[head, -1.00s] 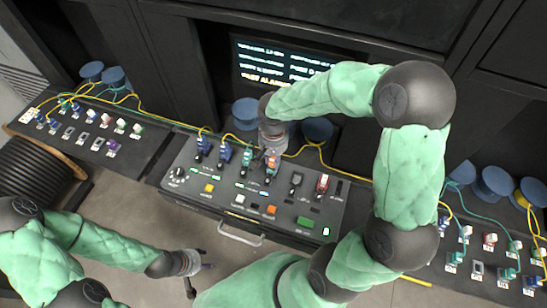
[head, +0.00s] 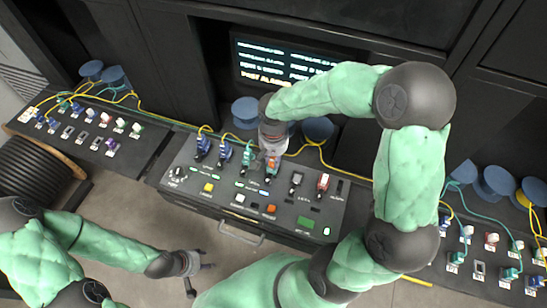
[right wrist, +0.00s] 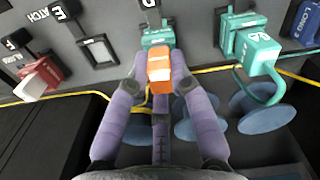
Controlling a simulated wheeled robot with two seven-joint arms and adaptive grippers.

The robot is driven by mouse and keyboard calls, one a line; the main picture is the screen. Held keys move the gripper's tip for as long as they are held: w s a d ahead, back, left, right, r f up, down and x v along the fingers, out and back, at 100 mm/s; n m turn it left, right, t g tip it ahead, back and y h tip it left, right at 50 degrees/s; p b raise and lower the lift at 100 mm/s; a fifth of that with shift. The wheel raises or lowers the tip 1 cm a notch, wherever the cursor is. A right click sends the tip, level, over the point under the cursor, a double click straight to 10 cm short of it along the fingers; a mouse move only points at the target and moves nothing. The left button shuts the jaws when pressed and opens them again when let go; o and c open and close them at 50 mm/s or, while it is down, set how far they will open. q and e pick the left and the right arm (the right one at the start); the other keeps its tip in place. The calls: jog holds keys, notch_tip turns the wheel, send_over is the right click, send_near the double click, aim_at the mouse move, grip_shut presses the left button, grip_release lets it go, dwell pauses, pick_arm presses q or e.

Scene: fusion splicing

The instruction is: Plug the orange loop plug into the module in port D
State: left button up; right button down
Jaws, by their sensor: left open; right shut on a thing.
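The orange loop plug (right wrist: 160,72) is between the purple fingers of my right gripper (right wrist: 158,85), which is shut on it. The plug lies against or just in front of a teal module (right wrist: 156,37) under the label D. I cannot tell how deep it sits in the module. In the head view the right gripper (head: 271,152) comes down from behind onto the console, with the orange plug (head: 271,164) at its tip. My left gripper (head: 203,276) is open and empty, low in front of the console.
Blue modules (head: 203,146) and a teal one stand left of port D; a grey module (head: 297,179) and a red one (head: 322,183) stand right. Another teal module (right wrist: 255,45) is close beside the fingers. A yellow cable (right wrist: 70,93) runs behind. Side panels flank the console (head: 180,187).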

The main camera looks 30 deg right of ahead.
jog(key=shift+f, duration=0.2)
jog(key=c, duration=1)
grip_release()
jog(key=shift+c, duration=0.2)
notch_tip(320, 180, up, 12)
